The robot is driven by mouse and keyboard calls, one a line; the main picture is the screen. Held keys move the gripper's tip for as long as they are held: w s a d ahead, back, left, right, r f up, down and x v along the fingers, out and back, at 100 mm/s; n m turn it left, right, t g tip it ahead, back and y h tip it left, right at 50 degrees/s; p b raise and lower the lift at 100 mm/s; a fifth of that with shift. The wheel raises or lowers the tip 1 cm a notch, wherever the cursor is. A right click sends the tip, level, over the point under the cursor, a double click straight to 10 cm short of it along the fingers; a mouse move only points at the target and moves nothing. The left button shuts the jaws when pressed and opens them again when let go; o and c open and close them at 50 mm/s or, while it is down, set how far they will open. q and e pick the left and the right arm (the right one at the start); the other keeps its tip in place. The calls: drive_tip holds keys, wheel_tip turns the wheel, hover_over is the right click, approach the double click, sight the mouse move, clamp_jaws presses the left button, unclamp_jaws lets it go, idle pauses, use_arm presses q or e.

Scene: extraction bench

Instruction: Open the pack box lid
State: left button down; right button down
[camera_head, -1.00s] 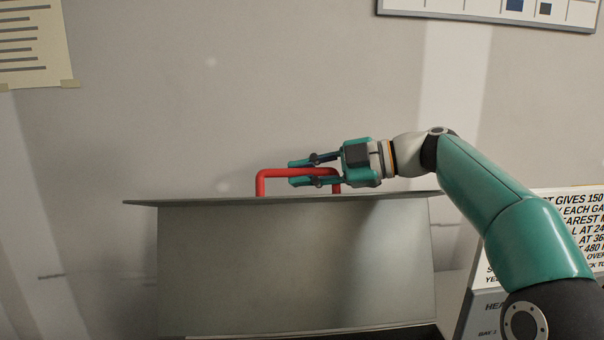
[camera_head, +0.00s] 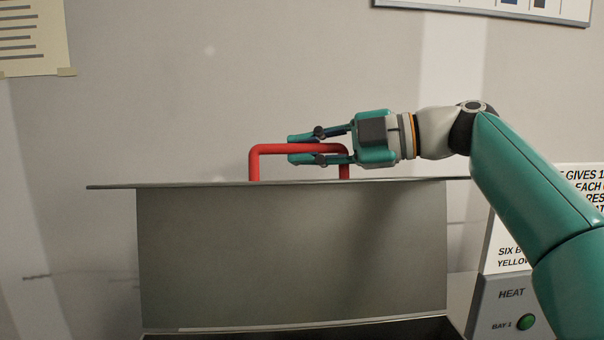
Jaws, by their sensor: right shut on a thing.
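The pack box lid (camera_head: 290,250) is a grey panel standing raised, with a thin wide edge along its top. A red bar handle (camera_head: 262,150) stands up from that top edge. My right gripper (camera_head: 303,149) comes in from the right and is shut on the handle's crossbar, one finger above it and one below. A dark strip of the box (camera_head: 310,331) shows below the panel at the bottom edge of the picture; the rest of the box is out of view. My left gripper is not in view.
A grey panel marked HEAT (camera_head: 511,296) with a green button (camera_head: 525,322) stands at the lower right, beneath a sign (camera_head: 515,245) partly hidden by my right arm. A plain wall (camera_head: 180,80) is behind. The space left of the lid looks clear.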

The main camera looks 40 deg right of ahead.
drive_tip(key=shift+s+a, duration=0.1)
drive_tip(key=c, duration=1.1)
unclamp_jaws()
drive_tip(key=shift+c, duration=0.2)
drive_tip(key=v, duration=1)
drive_tip(key=shift+s+f, duration=0.1)
drive_tip(key=shift+s, duration=0.15)
drive_tip(key=shift+v, duration=0.8)
